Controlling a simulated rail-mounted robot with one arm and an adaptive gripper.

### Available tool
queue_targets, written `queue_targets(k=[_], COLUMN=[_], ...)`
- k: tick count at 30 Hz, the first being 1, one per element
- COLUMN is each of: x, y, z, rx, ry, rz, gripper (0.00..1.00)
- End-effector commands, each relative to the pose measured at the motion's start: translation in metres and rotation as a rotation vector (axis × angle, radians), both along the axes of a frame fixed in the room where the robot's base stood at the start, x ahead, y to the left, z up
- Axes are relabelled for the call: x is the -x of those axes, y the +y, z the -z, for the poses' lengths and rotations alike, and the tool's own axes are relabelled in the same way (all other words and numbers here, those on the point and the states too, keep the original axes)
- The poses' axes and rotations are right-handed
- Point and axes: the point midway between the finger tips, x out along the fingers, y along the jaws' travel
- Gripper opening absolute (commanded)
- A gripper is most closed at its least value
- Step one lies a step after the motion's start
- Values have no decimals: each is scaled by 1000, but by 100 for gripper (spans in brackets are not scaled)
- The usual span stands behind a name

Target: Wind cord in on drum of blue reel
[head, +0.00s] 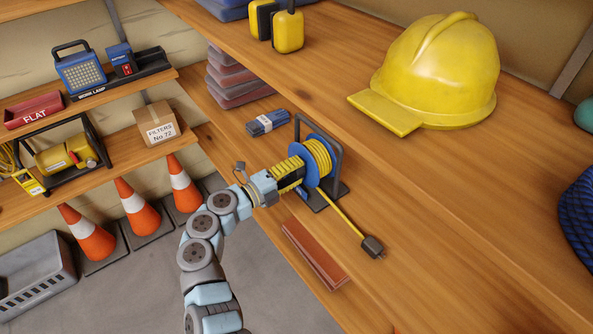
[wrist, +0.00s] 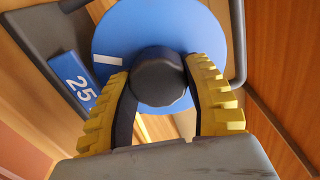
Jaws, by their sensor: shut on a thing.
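The blue reel (head: 310,154) stands on the wooden shelf in a dark grey frame, with yellow cord wound on its drum. A length of yellow cord (head: 342,213) runs off the drum to a dark plug (head: 372,246) lying on the shelf. In the wrist view the reel's blue disc (wrist: 115,45) bears a white mark at its left, and a blue tag reading 25 (wrist: 76,82) is on the frame. My gripper (wrist: 160,70), with yellow ribbed fingers, is shut on the dark round knob (wrist: 158,78) at the disc's centre. It also shows in the head view (head: 290,176).
A yellow helmet (head: 438,70) sits at the right. Lower left are cones (head: 138,209) and a side shelf (head: 100,165).

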Motion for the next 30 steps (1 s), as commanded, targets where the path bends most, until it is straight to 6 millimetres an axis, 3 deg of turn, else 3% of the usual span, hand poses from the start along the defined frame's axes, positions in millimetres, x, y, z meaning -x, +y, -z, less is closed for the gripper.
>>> queue_targets(k=[3, 4, 6, 19, 30], x=[0, 0, 0, 4, 41], y=[0, 0, 0, 6, 58], z=[1, 1, 1, 1, 0], rx=[0, 0, 0, 0, -1], ry=[1, 1, 1, 2, 1], rz=[0, 0, 0, -1, -4], gripper=[14, 59, 79, 79, 79])
